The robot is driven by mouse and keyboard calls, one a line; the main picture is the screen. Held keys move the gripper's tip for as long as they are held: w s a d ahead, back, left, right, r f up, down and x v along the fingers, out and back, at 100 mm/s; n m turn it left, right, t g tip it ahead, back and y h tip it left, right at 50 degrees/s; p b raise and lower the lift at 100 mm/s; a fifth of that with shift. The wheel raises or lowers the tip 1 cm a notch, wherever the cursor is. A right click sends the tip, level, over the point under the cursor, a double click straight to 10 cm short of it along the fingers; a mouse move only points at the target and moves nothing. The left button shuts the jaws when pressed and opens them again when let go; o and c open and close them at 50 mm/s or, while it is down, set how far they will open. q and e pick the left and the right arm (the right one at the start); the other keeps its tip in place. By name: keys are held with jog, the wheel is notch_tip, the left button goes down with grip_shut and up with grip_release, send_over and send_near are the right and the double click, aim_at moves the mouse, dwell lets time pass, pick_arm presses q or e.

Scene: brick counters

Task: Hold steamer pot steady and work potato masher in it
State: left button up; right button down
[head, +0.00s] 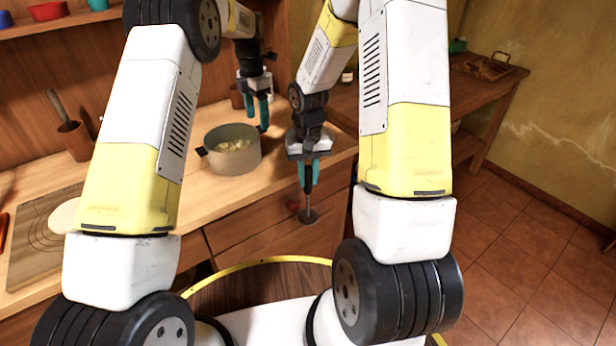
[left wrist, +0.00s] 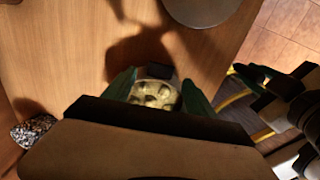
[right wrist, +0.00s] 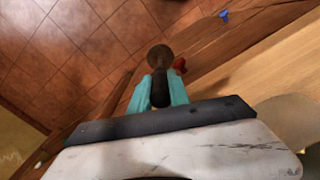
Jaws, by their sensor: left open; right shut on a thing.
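The steamer pot (head: 218,162) stands upright on the wooden counter, with pale potato chunks (head: 236,145) inside. My left gripper (head: 257,114) is open above the pot's far right side. In the left wrist view, the potato chunks (left wrist: 154,95) show between its open fingers (left wrist: 155,82); much of the pot is hidden there. My right gripper (head: 310,172) is shut on the potato masher (head: 308,216), which hangs upright with its round head down, in front of the counter and apart from the pot. In the right wrist view, the masher's dark handle (right wrist: 160,92) lies between the fingers (right wrist: 160,88).
A cutting board (head: 35,255) lies on the counter at the left, and a mortar with a pestle (head: 76,140) stands behind it. A red drawer knob (head: 293,205) is close to the masher head. A tray (head: 484,68) sits on the far table.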

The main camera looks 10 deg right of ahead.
pick_arm(q)
notch_tip(320, 180, down, 8)
jog(key=shift+f, duration=0.2)
dwell(0.4)
grip_shut()
